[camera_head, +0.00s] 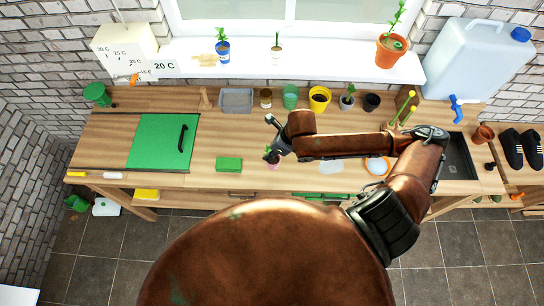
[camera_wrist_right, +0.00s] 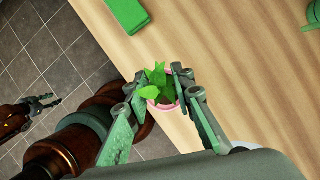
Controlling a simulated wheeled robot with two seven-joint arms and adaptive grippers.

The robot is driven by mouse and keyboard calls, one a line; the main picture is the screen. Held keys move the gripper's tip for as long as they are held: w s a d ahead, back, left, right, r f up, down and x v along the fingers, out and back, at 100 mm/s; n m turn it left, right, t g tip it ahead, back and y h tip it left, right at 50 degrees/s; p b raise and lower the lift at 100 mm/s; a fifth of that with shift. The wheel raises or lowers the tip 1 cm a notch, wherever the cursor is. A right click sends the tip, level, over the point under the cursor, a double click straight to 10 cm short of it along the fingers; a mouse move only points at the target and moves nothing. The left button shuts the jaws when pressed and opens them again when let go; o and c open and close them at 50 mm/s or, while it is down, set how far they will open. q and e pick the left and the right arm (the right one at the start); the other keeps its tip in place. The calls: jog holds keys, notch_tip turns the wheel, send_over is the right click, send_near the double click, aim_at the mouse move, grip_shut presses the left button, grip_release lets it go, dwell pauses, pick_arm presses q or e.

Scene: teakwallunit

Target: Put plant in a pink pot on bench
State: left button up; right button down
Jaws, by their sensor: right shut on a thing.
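The plant in a pink pot shows in the right wrist view, with its green leaves (camera_wrist_right: 156,82) above the pink rim (camera_wrist_right: 150,93). My right gripper (camera_wrist_right: 165,92) is shut on the pot, one finger on each side. In the head view my right gripper (camera_head: 274,155) and the small pink pot (camera_head: 274,167) are at the front edge of the wooden bench (camera_head: 225,140). I cannot tell whether the pot touches the bench top. My left gripper (camera_wrist_right: 42,103) is small at the left of the right wrist view, over the floor, and its jaws are unclear.
A green sponge (camera_head: 229,164) lies left of the pot and a green board (camera_head: 162,141) lies further left. A grey tray (camera_head: 236,100), a yellow pot (camera_head: 319,99) and other small items stand at the back.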

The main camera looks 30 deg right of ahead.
notch_tip(320, 180, down, 6)
jog(key=w+d+p, duration=0.1)
jog(key=w+d, duration=0.1)
jog(key=shift+f+p, duration=0.25)
jog(key=shift+p, duration=0.05)
jog(key=c, duration=1.7)
grip_release()
jog(key=shift+w+d, duration=0.1)
jog(key=shift+o, duration=0.2)
jog(key=shift+r, duration=0.1)
jog(key=v, duration=1.2)
jog(key=shift+b, duration=0.3)
